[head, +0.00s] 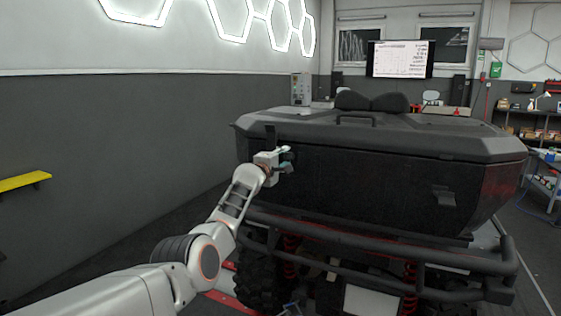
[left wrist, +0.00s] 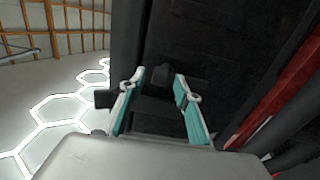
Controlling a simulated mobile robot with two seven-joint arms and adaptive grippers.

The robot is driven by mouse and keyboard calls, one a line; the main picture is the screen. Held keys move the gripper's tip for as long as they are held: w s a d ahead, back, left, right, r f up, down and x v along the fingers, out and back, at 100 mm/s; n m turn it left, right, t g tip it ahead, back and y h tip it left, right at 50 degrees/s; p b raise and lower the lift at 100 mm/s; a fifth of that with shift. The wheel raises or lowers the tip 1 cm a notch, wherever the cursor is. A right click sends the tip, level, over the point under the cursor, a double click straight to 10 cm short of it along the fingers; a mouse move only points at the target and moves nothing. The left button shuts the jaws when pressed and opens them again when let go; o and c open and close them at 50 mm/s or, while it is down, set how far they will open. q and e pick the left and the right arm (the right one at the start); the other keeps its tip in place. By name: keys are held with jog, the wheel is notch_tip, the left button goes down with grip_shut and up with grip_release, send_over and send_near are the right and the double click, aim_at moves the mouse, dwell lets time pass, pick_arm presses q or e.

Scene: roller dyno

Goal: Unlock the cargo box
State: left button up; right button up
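The black cargo box (head: 370,185) sits on the back of a vehicle, its lid (head: 420,138) down. A latch (head: 444,195) shows on the right of its front face. My left gripper (head: 287,159) is at the upper left of that face, just below the lid edge, and hides what is behind it. In the left wrist view its two teal fingers (left wrist: 160,100) are apart, with a dark latch-like part (left wrist: 160,75) of the box between and beyond them. Whether the fingers touch it I cannot tell. My right gripper is not in view.
A black tubular bumper (head: 390,258) and a large tyre (head: 262,272) are below the box. A workbench with shelves (head: 535,125) stands at the right.

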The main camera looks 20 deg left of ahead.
pick_arm(q)
jog(key=shift+s+f, duration=0.1)
jog(key=shift+s+a, duration=0.15)
jog(key=shift+s, duration=0.55)
jog(key=s, duration=1)
jog(key=shift+s, duration=0.2)
